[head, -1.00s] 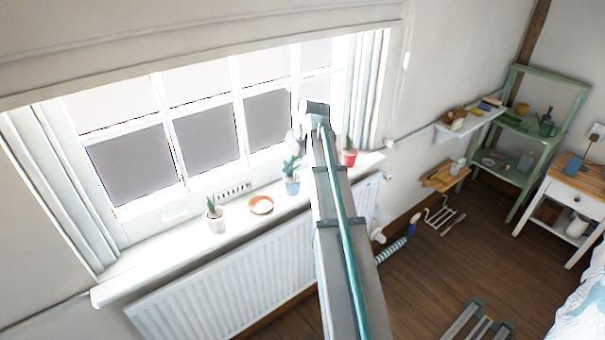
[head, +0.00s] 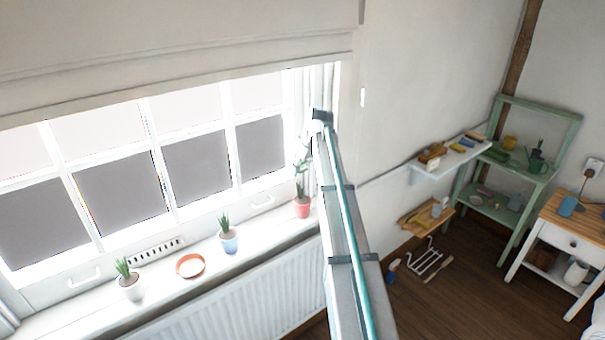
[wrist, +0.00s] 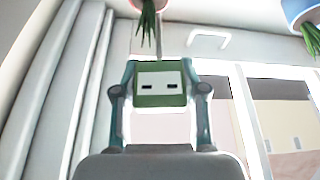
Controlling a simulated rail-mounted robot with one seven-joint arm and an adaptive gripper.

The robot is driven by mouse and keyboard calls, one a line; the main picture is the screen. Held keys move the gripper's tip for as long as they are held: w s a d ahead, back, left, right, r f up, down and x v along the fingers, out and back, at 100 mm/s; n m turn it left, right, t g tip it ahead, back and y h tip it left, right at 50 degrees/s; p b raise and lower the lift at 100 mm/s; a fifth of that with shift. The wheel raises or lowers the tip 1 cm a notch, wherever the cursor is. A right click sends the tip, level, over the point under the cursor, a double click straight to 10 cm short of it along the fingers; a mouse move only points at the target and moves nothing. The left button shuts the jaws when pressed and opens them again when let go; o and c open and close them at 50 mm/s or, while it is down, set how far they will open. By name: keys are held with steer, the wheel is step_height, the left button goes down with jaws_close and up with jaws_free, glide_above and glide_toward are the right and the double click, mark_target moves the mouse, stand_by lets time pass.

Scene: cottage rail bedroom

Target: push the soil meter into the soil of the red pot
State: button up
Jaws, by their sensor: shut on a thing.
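The red pot (head: 302,208) stands on the windowsill (head: 275,231) just left of my arm in the head view, with a green plant in it. Its rim shows at the top of the wrist view (wrist: 150,4), where leaves hang down the picture. Whether the tip touches soil cannot be told. In the head view the gripper is not clearly made out.
A blue pot (head: 229,241), an orange saucer (head: 190,266) and a white pot (head: 131,287) line the sill to the left. The blue pot is also in the wrist view (wrist: 296,10). The window and curtain are close behind. A wall shelf (head: 450,158) and green rack (head: 508,200) stand right.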

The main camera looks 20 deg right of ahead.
steer(key=shift+w+d+r, duration=0.1)
steer(key=shift+w+d, duration=0.1)
steer(key=shift+d, duration=0.25)
steer(key=b, duration=0.2)
glide_above(301, 196)
steer(key=shift+s+d+f, duration=0.1)
steer(key=shift+s+f, duration=0.1)
steer(key=shift+f, duration=1.3)
steer(key=shift+s+d+f, duration=0.1)
steer(key=shift+s+f, duration=0.1)
steer(key=shift+f, duration=1.25)
steer(key=shift+f+b, duration=1.3)
steer(key=shift+f, duration=1.5)
steer(key=o, duration=1.2)
